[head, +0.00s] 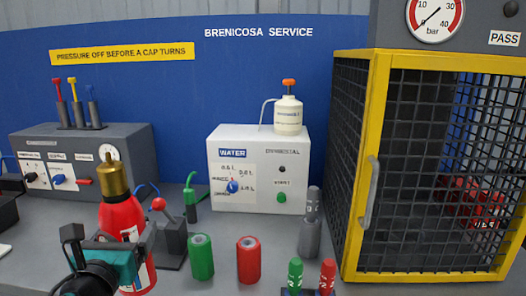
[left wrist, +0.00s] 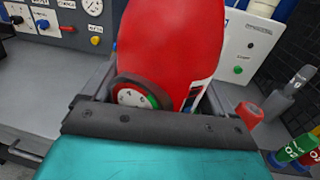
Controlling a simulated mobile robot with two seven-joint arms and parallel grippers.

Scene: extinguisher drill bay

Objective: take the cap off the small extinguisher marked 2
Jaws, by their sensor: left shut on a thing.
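A red extinguisher (head: 122,214) stands at the front left in the head view, with a brass-coloured cap (head: 115,178) on top. A pale label shows on its side, but I cannot read a number there. My left gripper (head: 112,240) is shut on the extinguisher's body, below the cap. In the left wrist view the red body (left wrist: 180,40) fills the middle between the dark fingers, and a round gauge (left wrist: 135,97) with a green and a red part faces the camera. The cap is out of that view. My right gripper is not in view.
A grey block with a red-knobbed lever (head: 173,238) stands just right of the extinguisher. Green (head: 201,257) and red (head: 248,260) cylinders stand further right. A grey control box (head: 130,140) is behind left, a white water unit (head: 258,150) mid-back, a yellow-framed cage (head: 365,170) right.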

